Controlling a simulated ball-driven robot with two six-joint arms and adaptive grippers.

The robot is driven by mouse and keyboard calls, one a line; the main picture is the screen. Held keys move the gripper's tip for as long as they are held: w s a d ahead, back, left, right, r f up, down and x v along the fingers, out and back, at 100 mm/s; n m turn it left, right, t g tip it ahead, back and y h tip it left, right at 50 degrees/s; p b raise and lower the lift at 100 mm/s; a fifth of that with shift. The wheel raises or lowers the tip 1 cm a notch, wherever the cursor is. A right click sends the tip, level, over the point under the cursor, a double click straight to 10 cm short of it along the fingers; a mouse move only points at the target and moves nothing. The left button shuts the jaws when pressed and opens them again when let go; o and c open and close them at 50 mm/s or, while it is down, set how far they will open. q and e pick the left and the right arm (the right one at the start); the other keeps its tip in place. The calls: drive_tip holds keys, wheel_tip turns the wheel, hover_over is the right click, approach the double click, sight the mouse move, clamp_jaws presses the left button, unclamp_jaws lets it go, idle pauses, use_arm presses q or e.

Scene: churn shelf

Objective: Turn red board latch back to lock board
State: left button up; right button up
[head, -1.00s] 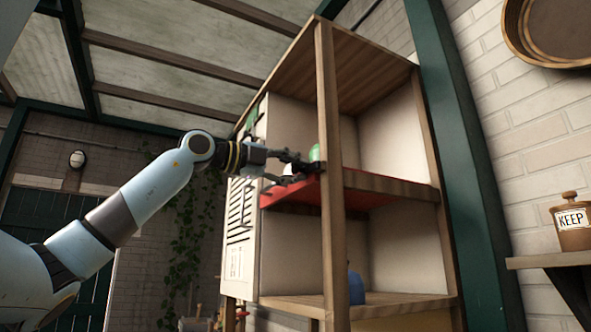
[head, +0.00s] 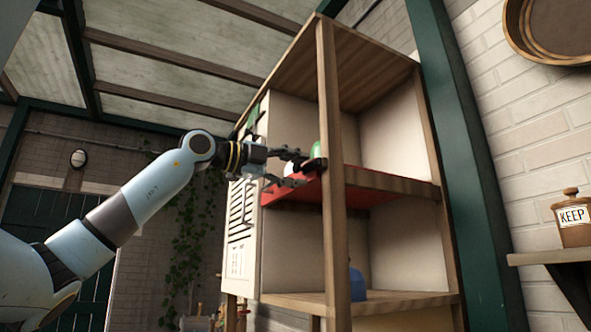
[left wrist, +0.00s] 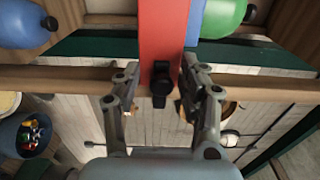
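The red board (head: 292,190) is the middle shelf of the wooden rack, and in the left wrist view (left wrist: 163,35) it runs away from me. A small black latch (left wrist: 160,84) sits at the board's front end, by the wooden rail; in the head view it is a dark shape (head: 314,164) beside the front post. My left gripper (head: 298,168) is at this end of the board. In the left wrist view (left wrist: 158,78) its fingers are apart, one on each side of the latch, with visible gaps. My right gripper is out of view.
A green round object (left wrist: 224,15) rests beyond the rail, right of the board. A blue bottle (head: 356,284) stands on the lower shelf. The rack's front post (head: 332,200) is close to my left gripper. A jar marked KEEP (head: 573,218) stands on a side shelf.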

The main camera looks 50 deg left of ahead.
use_arm(q)
wheel_tip(320, 180, up, 10)
idle(0.8)
idle(0.3)
